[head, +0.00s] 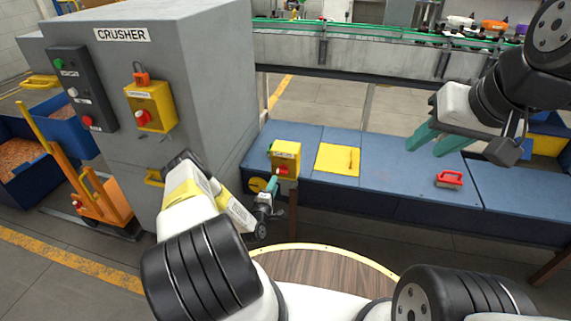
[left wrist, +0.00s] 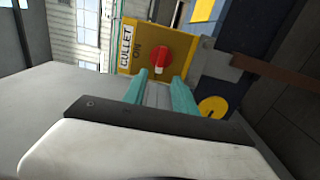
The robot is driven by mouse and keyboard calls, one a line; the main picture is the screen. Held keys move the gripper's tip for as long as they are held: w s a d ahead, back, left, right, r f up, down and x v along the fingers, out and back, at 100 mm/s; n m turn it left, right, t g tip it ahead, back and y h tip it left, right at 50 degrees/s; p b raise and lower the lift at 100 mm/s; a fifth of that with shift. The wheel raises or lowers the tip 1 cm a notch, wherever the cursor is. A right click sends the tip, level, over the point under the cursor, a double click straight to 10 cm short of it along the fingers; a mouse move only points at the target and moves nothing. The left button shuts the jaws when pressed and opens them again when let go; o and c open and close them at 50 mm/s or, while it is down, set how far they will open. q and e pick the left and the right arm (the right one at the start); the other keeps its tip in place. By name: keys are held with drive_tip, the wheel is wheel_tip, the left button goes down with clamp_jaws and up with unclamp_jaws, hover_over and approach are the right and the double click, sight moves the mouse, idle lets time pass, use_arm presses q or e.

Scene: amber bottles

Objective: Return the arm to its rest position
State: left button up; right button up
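My left gripper (head: 272,185) is low at the left end of the blue bench, close in front of a yellow switch box (head: 286,152) with a red knob (head: 282,170). In the left wrist view my left gripper (left wrist: 159,84) has its two teal fingers apart with nothing between them. The red knob (left wrist: 161,58) on the box marked CULLET appears just beyond the fingertips; whether they touch it I cannot tell. My right gripper (head: 436,139) is over the right part of the bench, teal fingers apart and empty.
The grey crusher (head: 190,70) stands at left with a yellow control box (head: 151,106). The blue bench (head: 395,165) bears a yellow plate (head: 338,159) and a red-handled brush (head: 449,180). A conveyor (head: 350,45) with several bottles runs behind. A round wooden table (head: 320,272) is close in front.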

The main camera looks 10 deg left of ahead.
use_arm(q)
drive_tip(key=shift+s, duration=0.3)
